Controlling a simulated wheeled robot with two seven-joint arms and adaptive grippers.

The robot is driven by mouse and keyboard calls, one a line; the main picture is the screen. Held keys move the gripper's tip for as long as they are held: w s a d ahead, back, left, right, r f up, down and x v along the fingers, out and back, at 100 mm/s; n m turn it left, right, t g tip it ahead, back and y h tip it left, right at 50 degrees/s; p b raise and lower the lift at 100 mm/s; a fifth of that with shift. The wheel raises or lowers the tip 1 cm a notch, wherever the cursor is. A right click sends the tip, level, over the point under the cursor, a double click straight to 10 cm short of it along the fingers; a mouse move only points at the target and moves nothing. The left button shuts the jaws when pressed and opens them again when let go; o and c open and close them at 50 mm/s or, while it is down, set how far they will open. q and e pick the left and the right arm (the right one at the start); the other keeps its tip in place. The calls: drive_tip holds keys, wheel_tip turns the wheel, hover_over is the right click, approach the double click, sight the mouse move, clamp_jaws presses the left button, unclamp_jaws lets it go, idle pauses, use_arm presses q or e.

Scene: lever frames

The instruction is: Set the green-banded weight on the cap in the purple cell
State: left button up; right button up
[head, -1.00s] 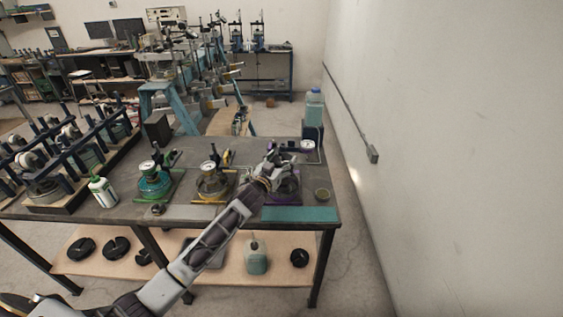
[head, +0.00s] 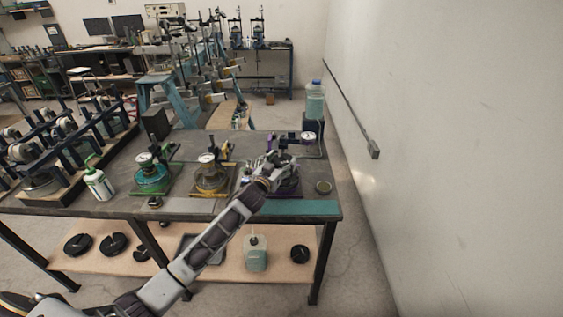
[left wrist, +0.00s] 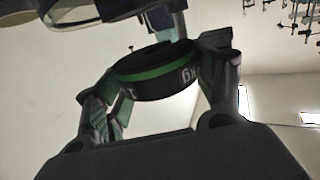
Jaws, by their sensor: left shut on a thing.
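My left gripper (head: 274,168) is at the purple cell (head: 289,190), on the right part of the bench, and covers much of it. In the left wrist view its two fingers are shut on the green-banded weight (left wrist: 155,76), a dark disc with a green band and "kg" lettering. The weight looks slightly tilted in that picture. In the head view I cannot make out the weight or the cap behind the gripper, and I cannot tell whether the weight touches the cap. My right gripper is not in view.
A yellow cell (head: 210,180) and a green cell (head: 152,177) stand left of the purple one. A dial gauge (head: 308,137) is behind it, and a small round dish (head: 323,187) lies to its right. A teal mat (head: 300,208) at the front edge is clear.

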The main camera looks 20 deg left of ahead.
use_arm(q)
drive_tip(key=shift+f+b, duration=0.85)
drive_tip(key=shift+f, duration=0.4)
idle(0.6)
drive_tip(key=shift+p, duration=0.3)
idle(0.5)
drive_tip(key=shift+f, duration=0.2)
idle(0.7)
drive_tip(key=o, duration=1.9)
drive_tip(key=shift+s, duration=0.1)
drive_tip(key=shift+f, duration=0.1)
